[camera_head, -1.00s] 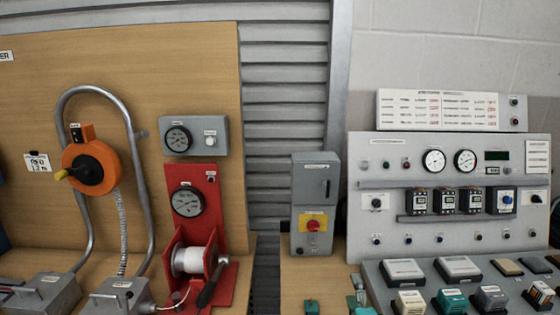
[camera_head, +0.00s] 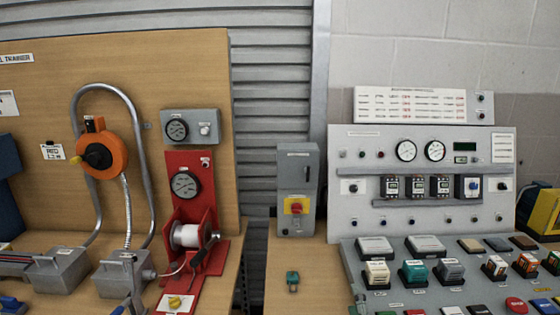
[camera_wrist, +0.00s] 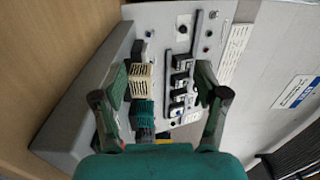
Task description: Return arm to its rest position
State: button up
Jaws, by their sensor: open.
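My gripper (camera_wrist: 163,100) shows in the wrist view with its two fingers spread apart and nothing held between them. Behind the fingers the wrist view shows the grey control panel (camera_wrist: 100,75), turned on its side, with a cream block (camera_wrist: 140,84) and a green block (camera_wrist: 140,113) between the fingertips in the picture. The fingers look apart from the panel, though the distance is hard to tell. In the head view neither my arm nor my gripper can be made out. The same panel stands there at the right (camera_head: 435,165).
A wooden bench (camera_head: 290,255) carries a grey box with a red and yellow switch (camera_head: 297,185) and a small green part (camera_head: 292,278). At the left are a red winch (camera_head: 190,200), an orange reel (camera_head: 103,155) and a bent grey pipe (camera_head: 145,120). A yellow case (camera_head: 544,210) stands far right.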

jog(key=s+f+n+g, duration=0.1)
jog(key=s+f+n, duration=0.4)
jog(key=s, duration=0.9)
jog(key=s+f+n, duration=0.3)
jog(key=s+f, duration=0.4)
jog(key=s, duration=0.6)
jog(key=s+r+n, duration=0.2)
jog(key=s+n, duration=0.1)
jog(key=s, duration=0.5)
jog(key=s+r+n+g, duration=0.1)
jog(key=s+r+n, duration=0.1)
jog(key=s, duration=0.7)
jog(key=s+a+r+n+g, duration=0.1)
jog(key=s+r+n, duration=0.2)
jog(key=s, duration=0.5)
jog(key=shift+s+n, duration=0.25)
jog(key=shift+n, duration=0.55)
jog(key=shift+r, duration=0.1)
